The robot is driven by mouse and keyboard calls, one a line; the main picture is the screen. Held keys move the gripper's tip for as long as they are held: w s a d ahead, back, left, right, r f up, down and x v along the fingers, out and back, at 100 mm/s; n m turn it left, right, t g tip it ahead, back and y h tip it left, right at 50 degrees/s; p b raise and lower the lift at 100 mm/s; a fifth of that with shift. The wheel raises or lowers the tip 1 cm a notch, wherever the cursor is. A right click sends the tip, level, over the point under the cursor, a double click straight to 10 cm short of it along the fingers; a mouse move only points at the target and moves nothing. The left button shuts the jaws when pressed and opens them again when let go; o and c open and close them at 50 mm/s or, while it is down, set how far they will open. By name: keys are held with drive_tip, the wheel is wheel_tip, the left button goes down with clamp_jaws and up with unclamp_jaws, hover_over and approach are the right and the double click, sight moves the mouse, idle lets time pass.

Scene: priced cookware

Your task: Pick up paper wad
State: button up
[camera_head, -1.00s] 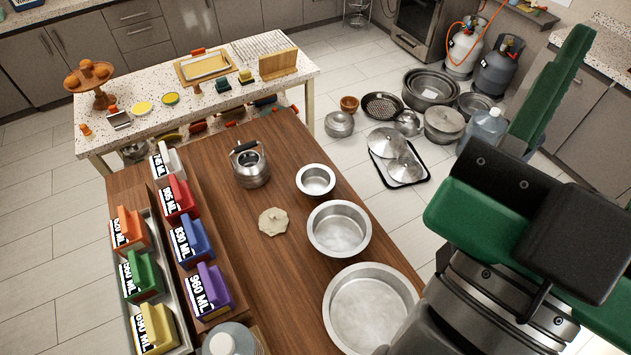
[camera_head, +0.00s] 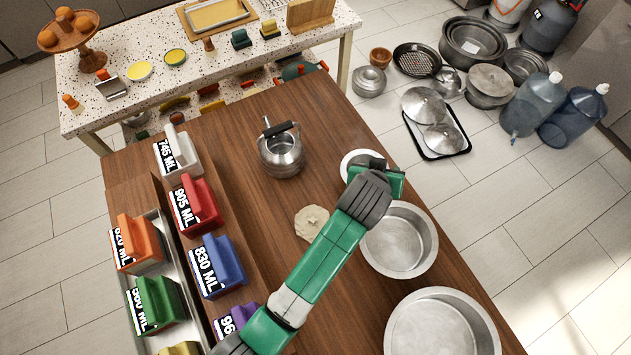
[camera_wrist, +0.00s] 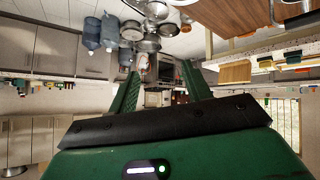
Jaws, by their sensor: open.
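The paper wad, a beige, roughly round crumpled piece (camera_head: 311,222), lies on the brown wooden table (camera_head: 300,118) in the head view. It sits left of the metal bowls and right of the coloured blocks, and my arm passes close to its right edge in the picture. My gripper (camera_wrist: 160,88) shows in the wrist view with two green fingers spread apart and nothing between them. It faces out into the room, which appears upside down. The wad is not visible in the wrist view. In the head view my fingers cannot be made out.
A kettle (camera_head: 281,152) stands behind the wad. A small bowl (camera_head: 352,160), partly hidden by my arm, a medium bowl (camera_head: 400,242) and a large bowl (camera_head: 442,335) line the right side. Coloured volume-labelled blocks, including a blue one (camera_head: 217,265), stand left. Table is clear around the kettle.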

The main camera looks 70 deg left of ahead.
drive_tip(key=s+a+f+n+g+b, duration=0.15)
drive_tip(key=s+f, duration=0.45)
drive_tip(key=f, duration=0.6)
drive_tip(key=n+g+h+b, duration=0.1)
drive_tip(key=n+g+h, duration=0.1)
drive_tip(key=g, duration=0.2)
approach(313, 217)
wheel_tip(313, 217, down, 3)
drive_tip(key=shift+a+b+x, duration=0.2)
drive_tip(key=shift+b+x, duration=0.3)
drive_tip(key=shift+x, duration=1.35)
drive_tip(key=shift+a+b+x, duration=0.2)
drive_tip(key=shift+b+x, duration=0.3)
drive_tip(key=shift+x, duration=1.3)
drive_tip(key=shift+r, duration=0.15)
drive_tip(key=c, duration=1.1)
drive_tip(key=shift+o, duration=0.2)
drive_tip(key=shift+w, duration=0.1)
drive_tip(key=shift+r, duration=0.15)
drive_tip(key=shift+r+p, duration=0.35)
drive_tip(key=shift+p, duration=0.1)
wheel_tip(313, 217, up, 4)
drive_tip(key=p, duration=0.3)
drive_tip(key=shift+f, duration=0.2)
drive_tip(key=s+d+p, duration=0.2)
drive_tip(key=d+p, duration=0.4)
drive_tip(key=d, duration=1)
drive_tip(key=shift+r+p, duration=0.2)
drive_tip(key=shift+p, duration=0.15)
